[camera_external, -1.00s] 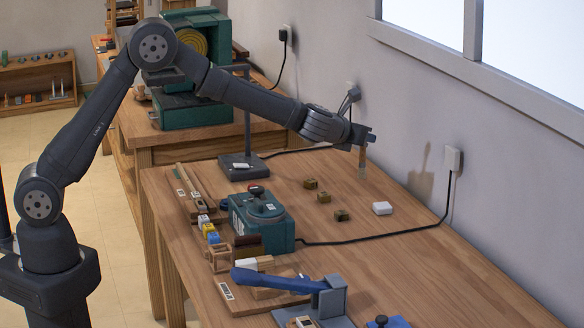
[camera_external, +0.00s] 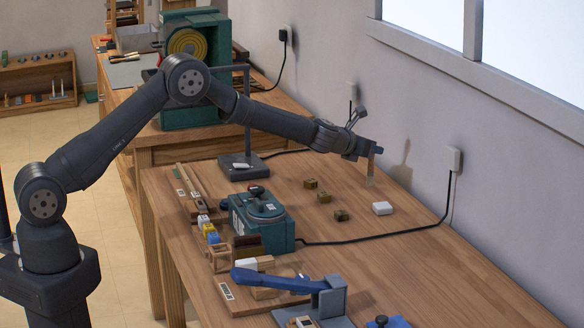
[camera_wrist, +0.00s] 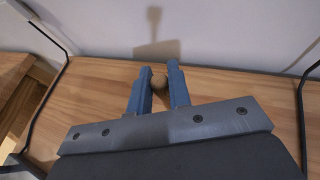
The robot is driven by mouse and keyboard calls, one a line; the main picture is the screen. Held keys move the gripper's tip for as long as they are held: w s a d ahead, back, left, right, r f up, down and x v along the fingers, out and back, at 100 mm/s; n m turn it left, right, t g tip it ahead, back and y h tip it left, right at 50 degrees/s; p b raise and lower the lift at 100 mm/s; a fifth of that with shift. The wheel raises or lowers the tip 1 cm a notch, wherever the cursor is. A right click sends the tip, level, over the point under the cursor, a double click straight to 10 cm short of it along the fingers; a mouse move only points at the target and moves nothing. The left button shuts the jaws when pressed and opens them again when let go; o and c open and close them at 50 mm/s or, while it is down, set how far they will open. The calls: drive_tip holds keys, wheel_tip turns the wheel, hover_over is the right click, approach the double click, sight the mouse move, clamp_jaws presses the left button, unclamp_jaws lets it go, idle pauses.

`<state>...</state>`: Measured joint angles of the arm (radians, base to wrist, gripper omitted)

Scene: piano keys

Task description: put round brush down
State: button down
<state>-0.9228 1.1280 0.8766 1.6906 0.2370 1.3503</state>
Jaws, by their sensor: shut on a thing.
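My gripper (camera_external: 374,150) is at the far end of the workbench (camera_external: 420,245), close to the wall. It is shut on the round brush (camera_external: 371,170), which hangs upright below the jaws, tan with a paler lower end. I cannot tell whether its lower end touches the bench. In the wrist view my gripper (camera_wrist: 159,77) shows two blue fingers with the brush's round brown end (camera_wrist: 159,84) between them, over the wood near the wall.
A teal machine (camera_external: 258,222) with a black cable and a blue-handled press (camera_external: 275,281) stand further left.

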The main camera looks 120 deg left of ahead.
sight(369, 171)
drive_tip(key=shift+f, duration=2.1)
drive_tip(key=shift+f, duration=0.15)
drive_tip(key=c, duration=1.3)
unclamp_jaws()
drive_tip(key=shift+c, duration=0.2)
drive_tip(key=shift+r, duration=0.25)
drive_tip(key=shift+s+d+r, duration=0.15)
drive_tip(key=shift+d, duration=0.05)
drive_tip(key=v, duration=1.1)
drive_tip(key=shift+d, duration=0.15)
